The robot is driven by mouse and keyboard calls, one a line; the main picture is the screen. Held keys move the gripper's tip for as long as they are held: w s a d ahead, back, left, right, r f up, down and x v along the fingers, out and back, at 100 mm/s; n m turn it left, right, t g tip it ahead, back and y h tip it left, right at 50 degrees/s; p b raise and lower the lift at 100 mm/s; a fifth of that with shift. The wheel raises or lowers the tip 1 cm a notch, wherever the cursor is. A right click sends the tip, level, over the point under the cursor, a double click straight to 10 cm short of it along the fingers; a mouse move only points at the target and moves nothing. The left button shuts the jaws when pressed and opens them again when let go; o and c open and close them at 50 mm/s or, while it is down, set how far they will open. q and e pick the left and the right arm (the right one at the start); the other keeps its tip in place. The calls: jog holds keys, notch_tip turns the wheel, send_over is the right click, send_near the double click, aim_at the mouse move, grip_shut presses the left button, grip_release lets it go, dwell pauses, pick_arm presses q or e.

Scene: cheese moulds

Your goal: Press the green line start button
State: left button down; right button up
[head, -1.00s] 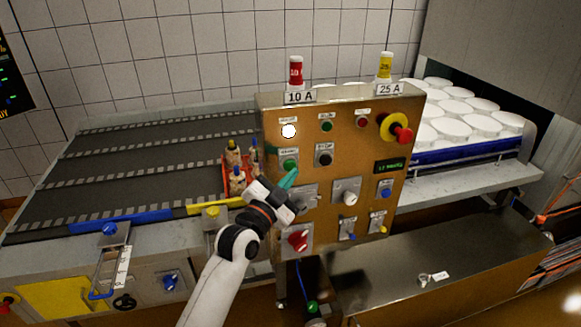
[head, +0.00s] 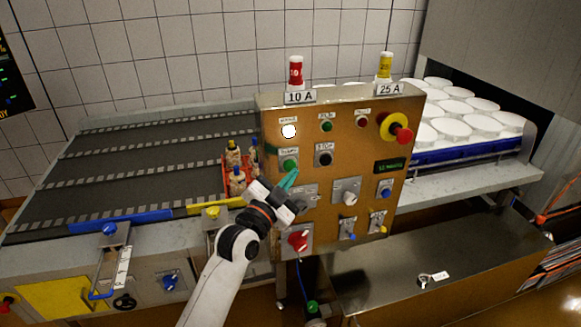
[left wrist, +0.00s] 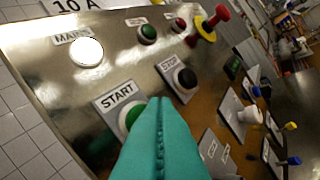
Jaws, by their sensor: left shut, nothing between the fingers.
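The green start button (head: 290,165) sits on the left of the metal control panel (head: 350,105), on a plate labelled START in the left wrist view. The same button (left wrist: 133,117) is partly hidden there behind my fingers. My left gripper (head: 289,179) has teal fingers, shut and empty, with the tips just below and in front of the button. In the left wrist view the left gripper (left wrist: 160,103) covers the button's right side; I cannot tell whether it touches. The black stop button (head: 325,158) is to the right. My right gripper is not in view.
A lit white lamp (head: 289,131) is above the start button. A red emergency knob with yellow collar (head: 397,130) is at the panel's upper right. Other switches fill the lower panel. A conveyor (head: 150,160) lies left, and white moulds (head: 460,110) stand behind right.

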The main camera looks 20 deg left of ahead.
pick_arm(q)
jog(key=shift+w, duration=0.1)
dwell(0.3)
jog(key=shift+w+a, duration=0.25)
jog(key=shift+w, duration=0.05)
